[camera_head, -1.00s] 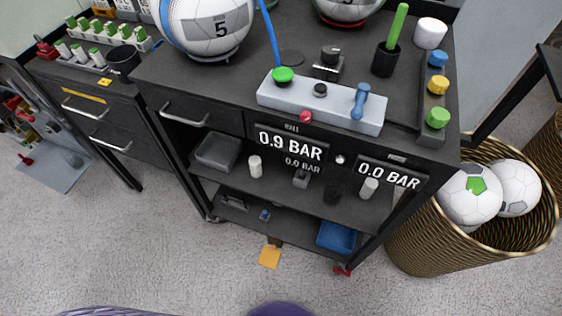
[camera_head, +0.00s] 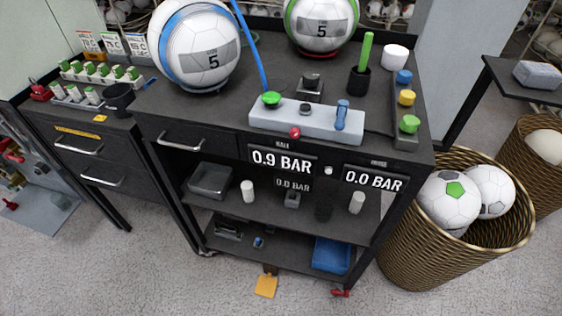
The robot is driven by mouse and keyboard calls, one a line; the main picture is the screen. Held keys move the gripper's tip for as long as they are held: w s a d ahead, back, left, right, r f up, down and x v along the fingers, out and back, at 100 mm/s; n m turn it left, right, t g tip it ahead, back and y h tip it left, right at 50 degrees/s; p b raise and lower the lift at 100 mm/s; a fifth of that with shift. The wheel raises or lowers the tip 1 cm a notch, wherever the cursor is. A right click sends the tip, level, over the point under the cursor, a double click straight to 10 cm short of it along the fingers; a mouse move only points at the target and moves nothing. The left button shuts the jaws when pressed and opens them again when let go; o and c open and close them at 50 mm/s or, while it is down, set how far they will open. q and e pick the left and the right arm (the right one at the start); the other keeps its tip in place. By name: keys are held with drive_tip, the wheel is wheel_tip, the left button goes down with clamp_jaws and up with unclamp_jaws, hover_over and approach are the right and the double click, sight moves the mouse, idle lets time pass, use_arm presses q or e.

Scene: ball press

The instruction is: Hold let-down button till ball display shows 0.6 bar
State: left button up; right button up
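The ball display (camera_head: 281,161) on the cart's front edge reads 0.9 BAR. A smaller readout (camera_head: 293,184) below it shows 0.0 BAR. A second display (camera_head: 374,179) to the right reads 0.0 BAR. A grey control box (camera_head: 330,124) on the cart top carries a green button (camera_head: 271,98), a black knob (camera_head: 306,109), a blue lever (camera_head: 341,115) and a red button (camera_head: 295,133) on its front. I cannot read which is the let-down button. A white ball with a blue band (camera_head: 195,45) stands behind the box's left end, with a blue tube beside it. Neither gripper is in view.
A green-banded ball (camera_head: 321,22), a black cup (camera_head: 359,80) with a green stick, and blue, yellow and green buttons (camera_head: 407,98) stand on the cart top (camera_head: 215,105). A wicker basket of balls (camera_head: 420,250) stands to the right. Floor in front is mostly clear.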

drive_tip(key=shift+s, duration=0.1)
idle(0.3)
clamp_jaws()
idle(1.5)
